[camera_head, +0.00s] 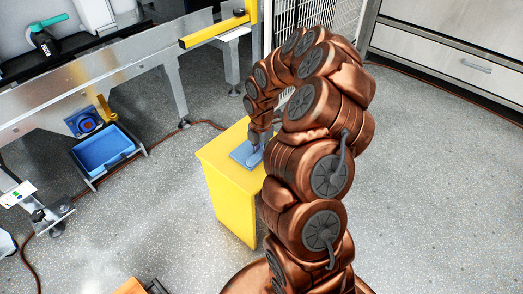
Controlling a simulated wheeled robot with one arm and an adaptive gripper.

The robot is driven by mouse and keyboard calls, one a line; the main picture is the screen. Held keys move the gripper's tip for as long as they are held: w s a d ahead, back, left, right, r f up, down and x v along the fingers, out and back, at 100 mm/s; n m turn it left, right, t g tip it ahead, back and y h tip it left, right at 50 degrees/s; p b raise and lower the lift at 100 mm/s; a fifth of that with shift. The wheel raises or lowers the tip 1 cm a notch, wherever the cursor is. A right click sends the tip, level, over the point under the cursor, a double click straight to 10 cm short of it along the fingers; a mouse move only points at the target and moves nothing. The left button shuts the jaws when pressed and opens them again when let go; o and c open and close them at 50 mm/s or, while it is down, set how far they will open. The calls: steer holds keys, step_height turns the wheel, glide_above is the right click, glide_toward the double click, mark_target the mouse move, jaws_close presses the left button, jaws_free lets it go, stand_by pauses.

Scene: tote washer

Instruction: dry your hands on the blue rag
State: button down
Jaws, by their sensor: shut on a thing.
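The blue rag (242,153) lies flat on top of a yellow box-shaped stand (230,185). My copper-coloured arm arches over from the right, and my gripper (256,143) points down at the rag's right part. The gripper is shut on the rag. The fingertips are small and partly hidden by my own arm, so the exact grip on the cloth is hard to see. My arm also hides the right side of the stand.
A metal washer frame with a yellow bar (213,30) stands at the upper left. A blue bin (104,150) sits below it. A dark red cable (205,122) crosses the floor. Grey drawers (445,52) stand at the upper right. Speckled floor around the stand is mostly clear.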

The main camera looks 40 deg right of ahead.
steer(key=c, duration=0.8)
jaws_free()
steer(key=shift+r, duration=0.1)
step_height(320, 180, up, 12)
